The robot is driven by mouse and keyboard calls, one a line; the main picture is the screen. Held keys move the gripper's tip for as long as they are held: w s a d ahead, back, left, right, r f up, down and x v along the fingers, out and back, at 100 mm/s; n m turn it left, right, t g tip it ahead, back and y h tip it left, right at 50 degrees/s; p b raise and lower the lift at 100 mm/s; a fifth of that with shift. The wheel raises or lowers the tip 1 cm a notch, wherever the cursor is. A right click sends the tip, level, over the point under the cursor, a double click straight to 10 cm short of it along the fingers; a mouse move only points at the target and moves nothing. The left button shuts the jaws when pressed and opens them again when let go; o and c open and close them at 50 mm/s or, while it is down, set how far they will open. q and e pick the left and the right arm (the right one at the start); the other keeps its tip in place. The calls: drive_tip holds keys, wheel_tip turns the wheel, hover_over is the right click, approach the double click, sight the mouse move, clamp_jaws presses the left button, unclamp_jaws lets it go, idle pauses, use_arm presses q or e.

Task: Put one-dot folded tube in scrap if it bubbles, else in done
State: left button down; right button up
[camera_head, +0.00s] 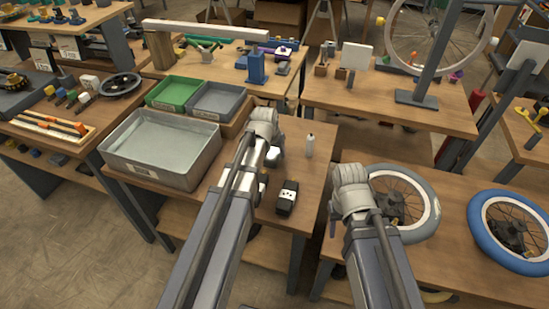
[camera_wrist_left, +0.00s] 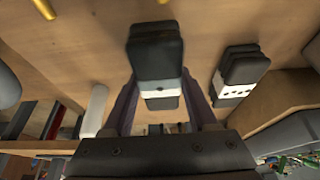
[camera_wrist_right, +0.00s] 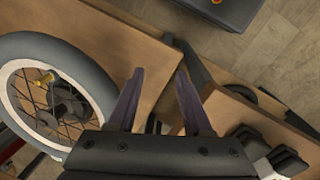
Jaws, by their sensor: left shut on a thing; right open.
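In the head view my left gripper (camera_head: 273,154) is over the middle table, hiding most of that tube. Another black folded tube (camera_head: 287,198) with a white band and several dots lies on the table; it also shows in the left wrist view (camera_wrist_left: 241,70). My right gripper (camera_wrist_right: 160,76) is open and empty, near the wheel table's edge. I cannot read which bin is scrap or done.
A large metal tub (camera_head: 160,178) stands at the table's left, with a green bin (camera_head: 174,92) and a grey bin (camera_head: 220,100) behind it. A small white bottle (camera_head: 310,146) stands near my left gripper. A grey-tyred wheel (camera_head: 432,200) lies on the right table.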

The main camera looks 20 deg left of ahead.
use_arm(q)
drive_tip(key=shift+f+b, duration=0.3)
drive_tip(key=shift+f, duration=0.5)
use_arm(e)
drive_tip(key=shift+f, duration=0.8)
use_arm(q)
drive_tip(key=shift+f, duration=0.2)
drive_tip(key=shift+c, duration=1)
unclamp_jaws()
use_arm(e)
drive_tip(key=shift+f, duration=0.1)
use_arm(q)
drive_tip(key=shift+r, duration=0.15)
